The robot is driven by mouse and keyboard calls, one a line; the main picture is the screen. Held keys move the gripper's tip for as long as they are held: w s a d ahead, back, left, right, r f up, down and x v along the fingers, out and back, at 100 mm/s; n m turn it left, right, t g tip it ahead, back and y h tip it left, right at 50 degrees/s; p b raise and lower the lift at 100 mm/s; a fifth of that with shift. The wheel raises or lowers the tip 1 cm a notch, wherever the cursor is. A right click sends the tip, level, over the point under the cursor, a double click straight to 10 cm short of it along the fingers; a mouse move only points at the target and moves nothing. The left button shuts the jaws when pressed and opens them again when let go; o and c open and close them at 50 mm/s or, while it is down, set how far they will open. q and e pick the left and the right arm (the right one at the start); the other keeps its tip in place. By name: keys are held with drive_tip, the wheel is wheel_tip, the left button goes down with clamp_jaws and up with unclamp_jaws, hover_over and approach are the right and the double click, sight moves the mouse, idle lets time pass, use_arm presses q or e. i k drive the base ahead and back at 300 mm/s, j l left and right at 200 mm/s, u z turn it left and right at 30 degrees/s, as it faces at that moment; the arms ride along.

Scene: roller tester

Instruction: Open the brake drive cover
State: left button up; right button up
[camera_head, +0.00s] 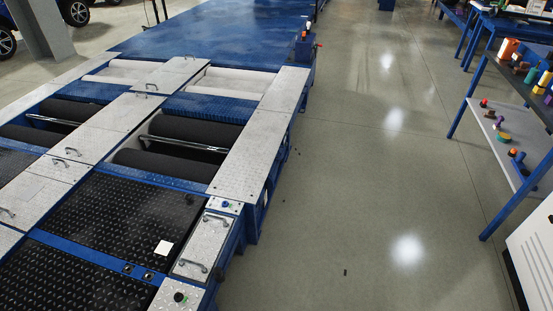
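A blue-framed roller tester (253,210) fills the left of the head view. A small silver tread-plate cover (204,243) with a handle near each end lies flat and closed at its near right corner. Other silver covers with handles, such as one in the middle (122,112) and one at the left (35,192), also lie flat. No readable label shows which one is the brake drive cover. Neither of my grippers is in view.
Black rollers (196,130) lie in open bays. Black tread plates (125,220) lie nearer. Shelving (500,140) with coloured objects and a white cabinet (535,250) stand at the right. The floor (350,200) between is clear.

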sight(242, 176)
drive_tip(key=i+l+u, duration=0.1)
drive_tip(key=u, duration=0.75)
drive_tip(key=i+l+u, duration=0.35)
drive_tip(key=l, duration=0.25)
drive_tip(key=i+l+u, duration=0.15)
drive_tip(key=l, duration=0.15)
drive_tip(key=i+l+u, duration=0.15)
drive_tip(key=l, duration=0.2)
drive_tip(key=l+u, duration=0.2)
drive_tip(key=l, duration=0.15)
